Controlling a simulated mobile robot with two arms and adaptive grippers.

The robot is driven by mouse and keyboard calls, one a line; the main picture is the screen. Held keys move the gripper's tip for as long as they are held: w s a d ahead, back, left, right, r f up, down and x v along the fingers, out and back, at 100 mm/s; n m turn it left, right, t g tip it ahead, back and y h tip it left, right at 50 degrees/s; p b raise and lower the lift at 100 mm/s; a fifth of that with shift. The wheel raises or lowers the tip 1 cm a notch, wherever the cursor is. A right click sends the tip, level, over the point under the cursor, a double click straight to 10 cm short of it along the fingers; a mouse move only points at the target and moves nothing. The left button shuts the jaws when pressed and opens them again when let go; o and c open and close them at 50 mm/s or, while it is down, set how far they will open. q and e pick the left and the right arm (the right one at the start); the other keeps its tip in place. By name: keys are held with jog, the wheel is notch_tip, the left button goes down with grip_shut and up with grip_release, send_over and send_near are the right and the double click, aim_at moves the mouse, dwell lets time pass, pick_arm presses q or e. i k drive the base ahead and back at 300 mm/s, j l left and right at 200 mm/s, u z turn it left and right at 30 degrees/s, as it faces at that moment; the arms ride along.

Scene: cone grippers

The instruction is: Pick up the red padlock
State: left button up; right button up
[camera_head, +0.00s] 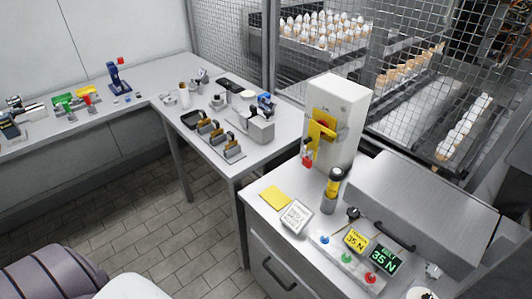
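A small red padlock (307,158) hangs at the lower left of the yellow handle (320,130) on the front of a white upright box (346,105). The box stands at the back of the grey cabinet top on the right. The padlock is small in the picture, and I cannot make out how its shackle sits. Neither of my grippers can be made out in the head view, and nothing is seen touching the padlock.
A yellow-and-black cylinder (334,185) stands just in front of the box. A yellow pad (275,197), a white sign (296,216) and a panel with coloured buttons (347,262) lie nearer. A grey hood (425,205) takes up the right. Wire mesh (390,90) stands behind.

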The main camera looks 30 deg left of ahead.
aim_at(307, 162)
jog(key=u, duration=0.65)
jog(key=i+j+z, duration=0.1)
jog(key=z, duration=0.35)
jog(key=i+j+z, duration=0.1)
jog(key=j+z, duration=0.2)
jog(key=z, duration=0.15)
jog(key=j+z, duration=0.2)
jog(key=z, duration=0.25)
jog(key=i+j, duration=0.05)
